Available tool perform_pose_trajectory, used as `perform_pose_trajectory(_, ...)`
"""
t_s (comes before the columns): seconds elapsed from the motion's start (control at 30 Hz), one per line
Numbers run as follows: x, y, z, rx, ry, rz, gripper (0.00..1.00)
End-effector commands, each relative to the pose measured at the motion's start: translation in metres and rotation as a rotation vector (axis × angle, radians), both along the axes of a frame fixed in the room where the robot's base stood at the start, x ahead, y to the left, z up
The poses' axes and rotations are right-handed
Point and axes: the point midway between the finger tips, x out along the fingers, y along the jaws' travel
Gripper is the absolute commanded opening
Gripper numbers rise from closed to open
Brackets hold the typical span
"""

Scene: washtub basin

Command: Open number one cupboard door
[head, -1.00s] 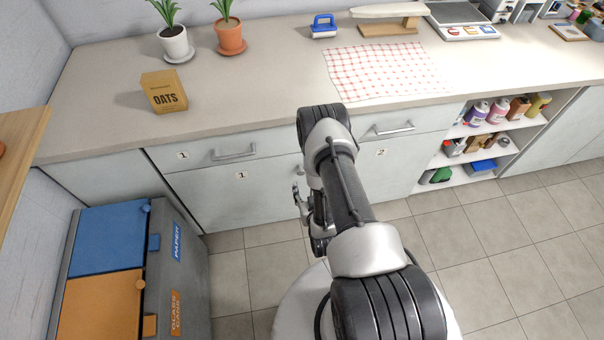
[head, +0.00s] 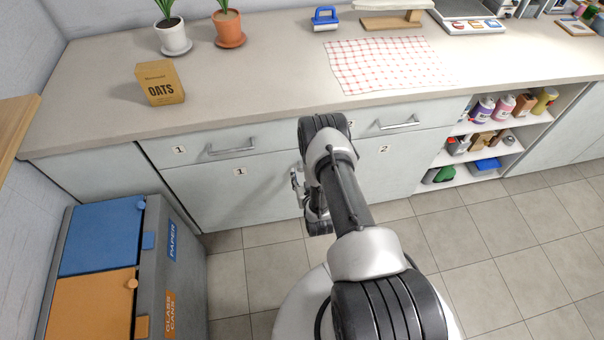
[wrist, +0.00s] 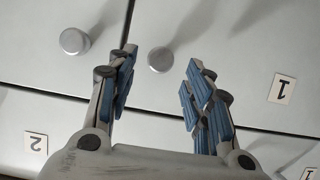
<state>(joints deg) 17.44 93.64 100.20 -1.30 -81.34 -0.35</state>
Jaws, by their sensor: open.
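The number one cupboard door (head: 225,205) is pale, shut, and carries a "1" label below the number one drawer. The label also shows upside down in the wrist view (wrist: 284,88). Its round grey knob (wrist: 160,60) sits near the seam with the number two door. My gripper (wrist: 163,62) is open, and in the wrist view the knob appears between its blue-padded fingertips, with no clear contact. In the head view my gripper (head: 297,187) is partly hidden by my arm, in front of the door's right edge. The number two door's knob (wrist: 74,41) is left of the fingers.
The number one drawer (head: 190,150) with its bar handle is shut above the door. A recycling bin (head: 182,280) stands on the floor at left. Open shelves (head: 490,150) are at right. The counter holds an oats box (head: 160,84) and a checked cloth (head: 385,63). Tiled floor lies clear at right.

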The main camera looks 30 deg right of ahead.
Motion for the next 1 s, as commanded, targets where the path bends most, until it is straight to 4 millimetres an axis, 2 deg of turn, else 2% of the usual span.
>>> perform_pose_trajectory(0.1,0.017,-0.005,-0.009,-0.001,-0.003,0.0,0.47)
perform_pose_trajectory(0.23,0.029,-0.008,-0.013,-0.001,-0.002,0.0,0.47)
perform_pose_trajectory(0.6,0.034,-0.01,-0.014,0.0,0.0,0.0,0.47)
perform_pose_trajectory(1.0,0.033,-0.01,-0.014,0.0,0.0,0.0,0.21)
